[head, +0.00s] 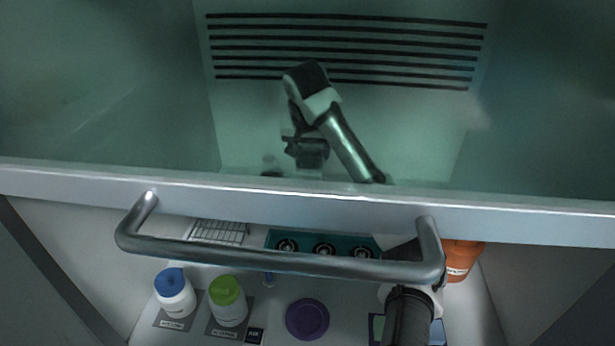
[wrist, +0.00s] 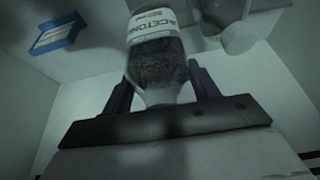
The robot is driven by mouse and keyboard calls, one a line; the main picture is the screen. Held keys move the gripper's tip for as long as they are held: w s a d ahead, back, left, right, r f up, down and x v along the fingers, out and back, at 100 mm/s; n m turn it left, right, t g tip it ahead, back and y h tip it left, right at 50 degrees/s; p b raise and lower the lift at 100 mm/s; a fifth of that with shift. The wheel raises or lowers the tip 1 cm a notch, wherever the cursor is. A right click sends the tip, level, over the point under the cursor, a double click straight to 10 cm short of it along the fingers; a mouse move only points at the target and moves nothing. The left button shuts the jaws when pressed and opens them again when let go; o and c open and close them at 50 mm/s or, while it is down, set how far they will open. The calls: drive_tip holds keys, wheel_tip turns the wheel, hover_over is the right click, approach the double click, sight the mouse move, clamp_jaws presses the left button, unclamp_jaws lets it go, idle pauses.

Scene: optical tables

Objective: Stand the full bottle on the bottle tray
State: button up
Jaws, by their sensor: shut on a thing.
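My gripper (head: 305,150) shows through the hood's glass in the head view, in front of the back wall. In the wrist view my gripper (wrist: 158,84) is shut on a bottle (wrist: 157,60), with a dark finger on each side of its narrower end. The bottle has a white label that begins "ACETON" and looks dark and see-through below it. It is hardly visible in the head view. A blue flat piece with a pale label (wrist: 55,36) lies at the upper left of the wrist view; I cannot tell whether it is the bottle tray.
The sash handle (head: 280,262) crosses the head view. Another bottle (wrist: 236,32) is near mine.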

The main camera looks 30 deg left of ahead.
wheel_tip(320, 180, down, 8)
drive_tip(key=shift+f, duration=0.1)
idle(0.4)
drive_tip(key=o, duration=1.3)
drive_tip(key=shift+f, duration=0.1)
drive_tip(key=p+v, duration=0.1)
drive_tip(key=v, duration=1.1)
